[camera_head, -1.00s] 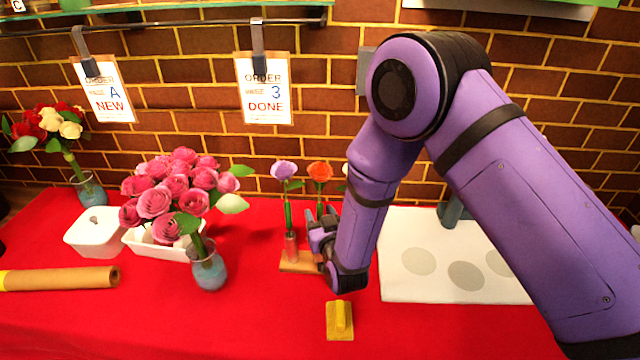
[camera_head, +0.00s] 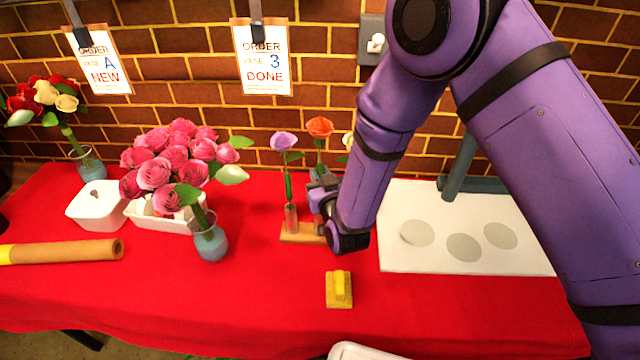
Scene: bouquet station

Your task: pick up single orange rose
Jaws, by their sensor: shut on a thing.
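The single orange rose (camera_head: 320,127) stands upright at the back of the table, its green stem running down into my gripper (camera_head: 319,190). My gripper is shut on this stem, above the right part of a small wooden stand (camera_head: 296,237). The fingers and my wrist hide the lower stem, so I cannot tell whether its end is clear of the stand. A purple rose (camera_head: 284,141) stands upright in the stand just to the left. A pale flower (camera_head: 347,140) shows partly to the right, mostly hidden behind my arm.
A yellow block (camera_head: 339,289) lies in front of the stand. A white board (camera_head: 450,262) with grey circles lies at right. The front red cloth is mostly clear.

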